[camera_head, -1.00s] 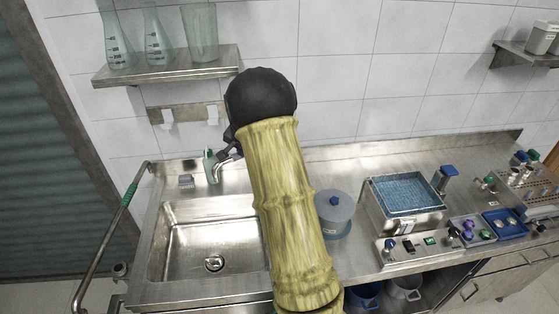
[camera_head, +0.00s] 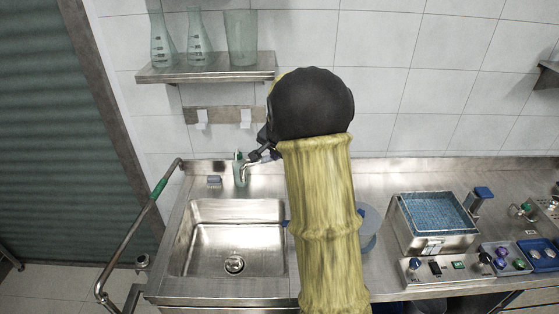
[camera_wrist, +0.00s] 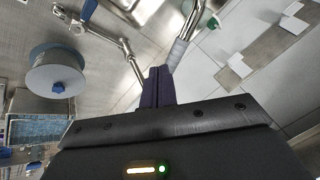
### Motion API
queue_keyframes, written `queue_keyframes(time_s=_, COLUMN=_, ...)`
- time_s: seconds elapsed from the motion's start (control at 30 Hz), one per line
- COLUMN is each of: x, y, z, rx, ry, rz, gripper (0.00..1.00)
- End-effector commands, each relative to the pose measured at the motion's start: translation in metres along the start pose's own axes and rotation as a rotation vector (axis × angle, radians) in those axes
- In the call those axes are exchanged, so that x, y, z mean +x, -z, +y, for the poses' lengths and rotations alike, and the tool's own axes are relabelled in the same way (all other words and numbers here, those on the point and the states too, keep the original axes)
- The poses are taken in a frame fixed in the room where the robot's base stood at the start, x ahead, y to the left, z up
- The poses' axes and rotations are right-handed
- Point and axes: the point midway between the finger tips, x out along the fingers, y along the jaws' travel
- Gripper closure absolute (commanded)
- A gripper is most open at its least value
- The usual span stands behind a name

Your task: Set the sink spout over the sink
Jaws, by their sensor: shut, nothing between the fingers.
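The steel sink (camera_head: 215,210) stands at the left of the counter. The curved metal spout (camera_head: 243,172) is at its back edge, and its visible end hangs over the rear ledge, behind the bowl. My arm hides the spout's base. My gripper (camera_head: 266,152) is beside the spout, at its right. In the wrist view my gripper's dark fingers (camera_wrist: 158,84) are shut and empty, close to the pale-sleeved part of the spout (camera_wrist: 177,52). I cannot tell whether they touch it.
A glassware shelf (camera_head: 205,73) hangs above. A round lidded pot (camera_head: 369,224) and a blue water bath (camera_head: 438,214) stand to the right. A rail (camera_head: 140,225) runs at the left.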

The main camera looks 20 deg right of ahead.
Motion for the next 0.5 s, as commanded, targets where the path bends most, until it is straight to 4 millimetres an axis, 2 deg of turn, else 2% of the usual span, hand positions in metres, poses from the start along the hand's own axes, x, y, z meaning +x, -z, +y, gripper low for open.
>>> queue_keyframes(time_s=0.3, x=-0.051, y=-0.002, z=-0.005, rx=0.010, ry=-0.002, rz=0.007, gripper=1.00)
queue_keyframes(time_s=0.5, x=-0.065, y=-0.002, z=-0.006, rx=0.013, ry=-0.006, rz=0.006, gripper=1.00)
